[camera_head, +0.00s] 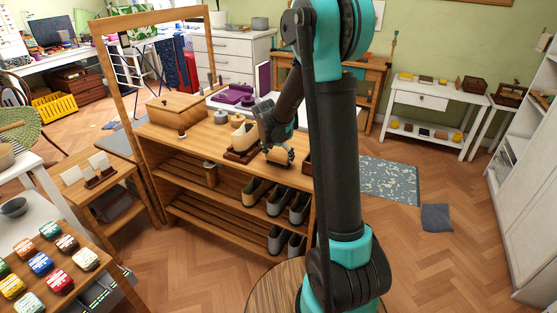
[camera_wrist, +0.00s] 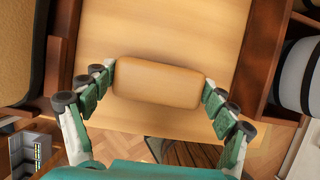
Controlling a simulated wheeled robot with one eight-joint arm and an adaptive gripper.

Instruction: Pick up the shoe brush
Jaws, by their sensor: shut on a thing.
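The shoe brush (camera_wrist: 158,84) shows in the wrist view as a tan, rounded wooden block. It lies between the fingers of my gripper (camera_wrist: 158,90), which touch it at both ends. In the head view my gripper (camera_head: 279,146) points down over the top of the wooden shoe bench (camera_head: 215,146), with the brush (camera_head: 280,157) small below its fingers. The brush's underside is hidden, and I cannot tell whether it still touches the bench top.
A wooden box (camera_head: 172,108) and a dark-based holder with a cream item (camera_head: 243,142) stand on the bench left of my gripper. Several shoes (camera_head: 278,197) fill the shelves below. My arm hides the bench's right end. Dark wooden trays flank the brush in the wrist view.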

